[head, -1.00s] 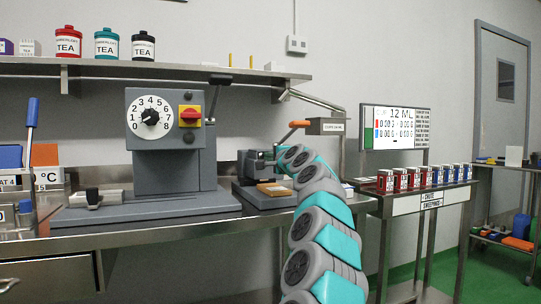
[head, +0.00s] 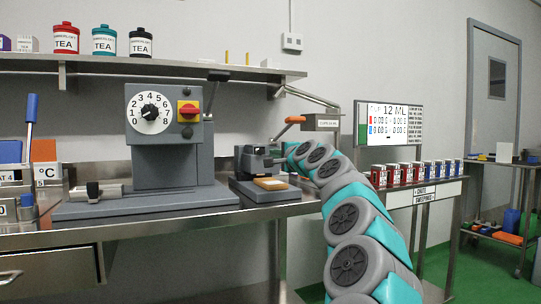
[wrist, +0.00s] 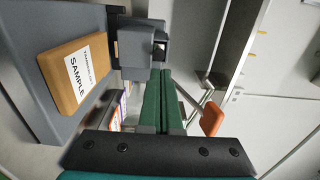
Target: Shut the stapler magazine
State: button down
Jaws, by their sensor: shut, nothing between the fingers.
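The stapler (head: 251,158) is a dark grey machine on the bench, right of the dial machine. A tan block labelled SAMPLE (wrist: 75,72) lies on its base; the block also shows in the head view (head: 271,184). In the wrist view, a grey block with a dark opening (wrist: 160,47), perhaps the magazine, sticks out from the stapler head (wrist: 133,46). My gripper (wrist: 163,72) is shut and empty, its green fingers together with tips close to that block. I cannot tell whether they touch it. In the head view my arm reaches the stapler's right side.
An orange-handled lever (head: 295,119) rises behind the stapler; its handle is close to my fingers in the wrist view (wrist: 212,118). The dial machine (head: 170,140) stands to the left. A shelf (head: 200,72) runs above. Several red and blue tins (head: 405,174) stand on a stand at the right.

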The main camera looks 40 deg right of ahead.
jog(key=v, duration=0.6)
jog(key=shift+s, duration=0.15)
jog(key=shift+a, duration=0.1)
jog(key=w+a+f+n+g+y, duration=0.1)
jog(key=a+f+n+g+y, duration=0.2)
jog(key=a, duration=0.8)
jog(key=a+f+n+y, duration=0.3)
jog(key=a+f+n, duration=0.15)
jog(key=a, duration=0.65)
jog(key=s+a+f+n+g+y, duration=0.2)
jog(key=s+a+f+n+g, duration=0.25)
jog(key=a+f, duration=0.7)
jog(key=s+a+f+n+g+h+p, duration=0.1)
jog(key=s+a+f+n+g, duration=0.25)
jog(key=s+f, duration=0.4)
jog(key=s+a+f+n+g, duration=0.2)
jog(key=s+a+f, duration=0.35)
jog(key=s, duration=0.25)
jog(key=s+d+f+n+g+h, duration=0.1)
jog(key=s+f+g, duration=0.2)
jog(key=s, duration=0.7)
jog(key=s+d+f+n+g+h, duration=0.2)
jog(key=s+f+g, duration=0.1)
jog(key=s+f, duration=0.5)
jog(key=s, duration=0.3)
jog(key=shift+s+p, duration=0.25)
jog(key=shift+p, duration=0.05)
